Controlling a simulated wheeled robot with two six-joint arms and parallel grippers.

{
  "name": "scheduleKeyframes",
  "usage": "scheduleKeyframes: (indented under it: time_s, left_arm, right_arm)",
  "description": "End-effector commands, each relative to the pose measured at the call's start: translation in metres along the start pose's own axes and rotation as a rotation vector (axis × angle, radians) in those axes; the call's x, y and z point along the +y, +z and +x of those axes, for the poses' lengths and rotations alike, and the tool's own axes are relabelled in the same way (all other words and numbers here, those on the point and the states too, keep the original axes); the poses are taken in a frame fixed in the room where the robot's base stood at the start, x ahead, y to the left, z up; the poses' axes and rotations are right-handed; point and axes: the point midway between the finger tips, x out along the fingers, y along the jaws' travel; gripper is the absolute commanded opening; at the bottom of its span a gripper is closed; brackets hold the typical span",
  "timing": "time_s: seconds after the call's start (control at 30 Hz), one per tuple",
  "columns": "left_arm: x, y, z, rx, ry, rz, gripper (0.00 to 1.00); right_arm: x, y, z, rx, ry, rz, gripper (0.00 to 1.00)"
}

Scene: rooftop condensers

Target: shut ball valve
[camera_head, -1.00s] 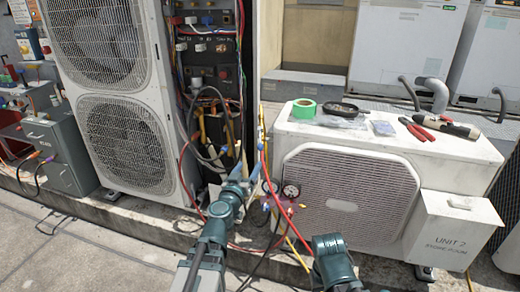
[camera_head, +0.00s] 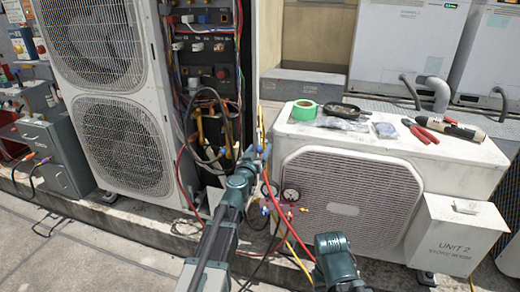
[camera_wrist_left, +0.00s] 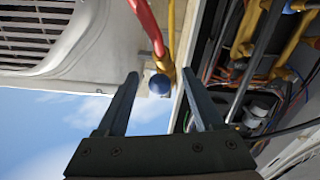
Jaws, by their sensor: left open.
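In the left wrist view, a round blue knob or cap (camera_wrist_left: 161,84) shows by a brass fitting (camera_wrist_left: 168,68) where a red hose and a yellow hose come down. It may be the ball valve; its lever position cannot be told. My left gripper (camera_wrist_left: 160,92) is open, its two dark fingers on either side of the blue part in the picture, with no visible contact. In the head view my left gripper (camera_head: 258,153) is at the open service bay, beside the hoses, and its fingers hide what lies behind. My right gripper is out of view.
A gauge manifold (camera_head: 289,193) hangs low on hoses. The open wiring bay (camera_head: 207,75) of the tall condenser is beside my left arm. Hoses cross the floor.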

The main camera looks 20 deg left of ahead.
Motion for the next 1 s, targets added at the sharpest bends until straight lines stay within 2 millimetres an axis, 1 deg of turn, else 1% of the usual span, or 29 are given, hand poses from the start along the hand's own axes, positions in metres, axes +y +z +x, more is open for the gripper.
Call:
scheduleKeyframes:
  time_s: [0.23,0.27,0.3,0.57,0.6,0.63,1.0]
  left_arm:
    - [0.0,0.0,0.0009,0.0,0.0,0.0,0.69]
    - [0.0,0.0,0.0009,0.0,0.0,0.0,0.65]
    - [-0.0001,0.0,0.0009,0.0,0.0,0.0,0.58]
    - [-0.0002,0.0,0.0007,0.0,-0.001,0.0,0.11]
    - [-0.0002,0.0,0.0007,0.0,-0.001,0.0,0.04]
    - [-0.0002,0.0,0.0007,0.0,-0.001,0.0,0.0]
    - [-0.0003,0.0,0.0007,0.0,-0.001,0.0,0.0]
  right_arm:
    - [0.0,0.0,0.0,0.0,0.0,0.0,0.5]
    - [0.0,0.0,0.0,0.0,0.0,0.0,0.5]
    - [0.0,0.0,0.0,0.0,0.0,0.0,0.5]
    - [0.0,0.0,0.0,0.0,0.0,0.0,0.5]
    - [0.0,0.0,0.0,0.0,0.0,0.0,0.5]
    - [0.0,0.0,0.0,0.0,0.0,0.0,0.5]
    - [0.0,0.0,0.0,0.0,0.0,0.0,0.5]
